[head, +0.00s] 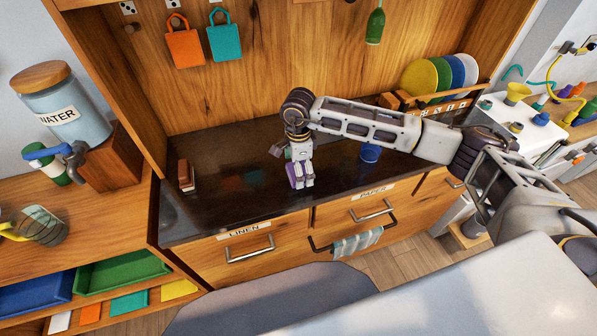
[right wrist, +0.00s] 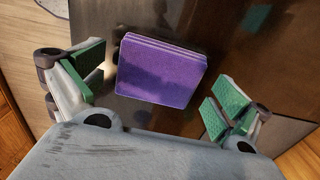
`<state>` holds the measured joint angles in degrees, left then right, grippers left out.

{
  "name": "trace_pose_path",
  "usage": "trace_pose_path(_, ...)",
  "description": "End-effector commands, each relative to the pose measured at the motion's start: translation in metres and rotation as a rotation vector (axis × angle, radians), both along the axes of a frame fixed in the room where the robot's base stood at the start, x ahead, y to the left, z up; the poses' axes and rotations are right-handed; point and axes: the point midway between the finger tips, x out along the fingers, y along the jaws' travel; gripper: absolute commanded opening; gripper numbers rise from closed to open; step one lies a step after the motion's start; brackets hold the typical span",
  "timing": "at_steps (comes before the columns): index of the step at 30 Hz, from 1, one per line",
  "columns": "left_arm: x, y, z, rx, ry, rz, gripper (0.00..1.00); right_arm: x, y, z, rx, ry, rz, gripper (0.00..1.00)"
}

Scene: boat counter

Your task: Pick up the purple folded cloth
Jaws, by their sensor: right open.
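The purple folded cloth (head: 294,175) is on the dark counter in the head view, partly hidden by my right gripper (head: 301,180). In the right wrist view, the cloth (right wrist: 162,75) shows as a stack of folded layers. My right gripper (right wrist: 155,92) is open, with one green-padded finger to each side of the cloth. There is a visible gap between the cloth and each finger pad. My left gripper is not in view.
A blue cup (head: 370,152) stands on the counter right of the gripper. Small brown blocks (head: 186,175) are at the counter's left end. A wooden rack with colored plates (head: 441,76) is at the back right. The counter's left middle is clear.

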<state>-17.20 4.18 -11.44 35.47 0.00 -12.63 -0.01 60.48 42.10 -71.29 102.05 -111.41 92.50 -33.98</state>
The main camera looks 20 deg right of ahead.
Motion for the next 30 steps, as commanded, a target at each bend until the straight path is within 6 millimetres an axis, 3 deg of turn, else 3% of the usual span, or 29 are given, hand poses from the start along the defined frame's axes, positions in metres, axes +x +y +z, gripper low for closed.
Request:
trace_pose_path(11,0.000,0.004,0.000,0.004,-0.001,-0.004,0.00,0.000,0.000,0.000,0.000,0.000,0.000,1.00)
trace_pose_path(21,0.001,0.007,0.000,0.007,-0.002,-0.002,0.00,0.000,0.000,0.000,0.000,0.000,0.000,0.58)
trace_pose_path(30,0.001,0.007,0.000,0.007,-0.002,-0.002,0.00,0.000,0.000,0.001,0.001,-0.001,0.000,0.56)
